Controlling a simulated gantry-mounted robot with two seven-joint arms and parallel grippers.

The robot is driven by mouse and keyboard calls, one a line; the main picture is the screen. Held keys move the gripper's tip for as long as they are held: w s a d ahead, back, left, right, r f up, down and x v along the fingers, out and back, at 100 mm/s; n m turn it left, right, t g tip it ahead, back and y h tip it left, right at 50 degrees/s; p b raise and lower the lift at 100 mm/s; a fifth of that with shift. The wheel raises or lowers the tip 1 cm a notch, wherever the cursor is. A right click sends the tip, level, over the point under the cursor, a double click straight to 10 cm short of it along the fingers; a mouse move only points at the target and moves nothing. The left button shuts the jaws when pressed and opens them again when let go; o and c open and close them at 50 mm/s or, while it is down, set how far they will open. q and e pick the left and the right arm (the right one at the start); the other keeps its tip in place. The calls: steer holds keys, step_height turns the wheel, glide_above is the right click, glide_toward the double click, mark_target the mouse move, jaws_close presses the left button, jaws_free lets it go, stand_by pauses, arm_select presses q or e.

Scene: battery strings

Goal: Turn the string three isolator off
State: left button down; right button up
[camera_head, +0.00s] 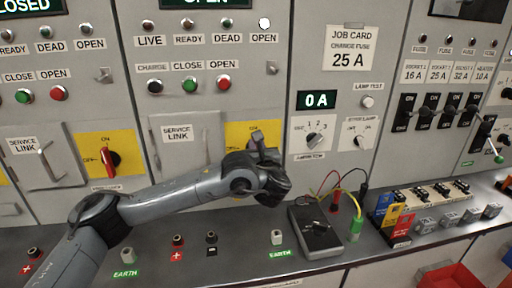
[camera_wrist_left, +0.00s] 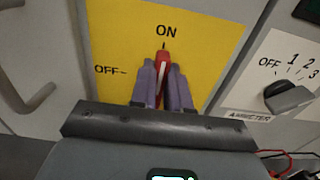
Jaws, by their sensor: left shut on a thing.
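The isolator's red handle (camera_wrist_left: 163,62) points straight up at the ON mark on its yellow plate (camera_wrist_left: 205,35); OFF is marked to the left. My left gripper (camera_wrist_left: 163,80) has its two fingers on either side of this handle and is shut on it. In the head view the same yellow plate (camera_head: 236,129) is on the middle panel, and my left gripper (camera_head: 258,143) is in front of it, hiding the handle. No string number is readable there. My right gripper is not in view.
Another isolator (camera_head: 110,158) with a red handle is on the panel to the left. A service link door (camera_head: 180,129) with a handle is left of the held isolator, and an ammeter knob (camera_head: 314,138) is right. A black meter (camera_head: 315,232) with leads stands on the ledge.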

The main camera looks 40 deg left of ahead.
arm_select(q)
steer(key=n+b, duration=0.5)
steer(key=n, duration=0.1)
steer(key=s+a+f+n+b, duration=0.1)
steer(key=n+b, duration=0.5)
steer(key=f+n+b, duration=0.1)
steer(key=n+b, duration=0.5)
steer(key=shift+s+a+f, duration=0.25)
steer(key=shift+s, duration=0.15)
stand_by(0.6)
steer(key=c, duration=1.1)
jaws_free()
steer(key=shift+s+d, duration=0.1)
